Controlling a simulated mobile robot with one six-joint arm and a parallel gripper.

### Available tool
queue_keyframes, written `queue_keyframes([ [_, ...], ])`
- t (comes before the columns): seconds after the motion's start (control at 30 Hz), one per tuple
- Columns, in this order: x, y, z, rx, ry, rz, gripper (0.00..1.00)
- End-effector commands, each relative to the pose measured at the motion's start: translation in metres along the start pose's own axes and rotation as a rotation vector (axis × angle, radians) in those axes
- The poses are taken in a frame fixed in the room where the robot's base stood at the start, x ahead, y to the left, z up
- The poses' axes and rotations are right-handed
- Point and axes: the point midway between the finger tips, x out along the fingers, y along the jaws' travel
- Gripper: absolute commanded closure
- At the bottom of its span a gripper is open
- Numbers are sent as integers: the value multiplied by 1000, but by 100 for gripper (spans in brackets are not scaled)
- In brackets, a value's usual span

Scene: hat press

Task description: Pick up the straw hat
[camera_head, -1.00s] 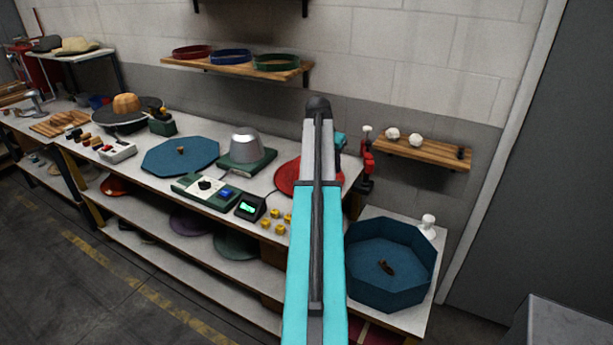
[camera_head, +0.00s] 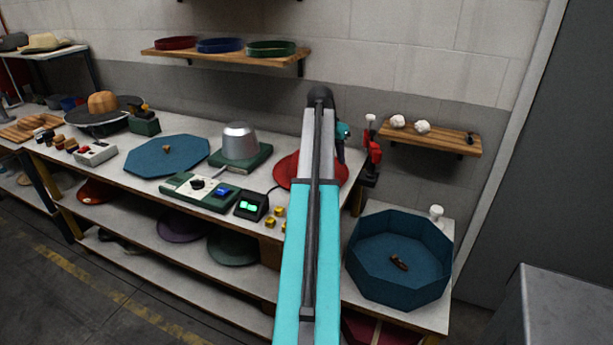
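The straw hat (camera_head: 47,42) is tan with a wide brim. It sits on a small raised side table (camera_head: 62,52) at the far upper left, beside a dark grey hat (camera_head: 13,41). My arm rises through the middle of the picture, far to the right of the straw hat.
A long workbench holds a metal hat block (camera_head: 239,141), a blue octagonal lid (camera_head: 167,156), a control box (camera_head: 200,191) and a red disc (camera_head: 287,170). A blue octagonal tub (camera_head: 398,292) stands at right. Floor (camera_head: 60,295) at lower left is clear.

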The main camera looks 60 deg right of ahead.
Motion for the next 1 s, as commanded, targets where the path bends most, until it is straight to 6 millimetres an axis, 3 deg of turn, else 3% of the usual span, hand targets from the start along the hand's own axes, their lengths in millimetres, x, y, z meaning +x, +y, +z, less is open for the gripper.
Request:
queue_keyframes([
  [0.1, 10, 1, 4, 1, 0, 0, 69],
  [0.67, 15, 2, 3, 3, -1, 2, 69],
  [1.0, 49, 3, 2, 3, -1, 2, 69],
])
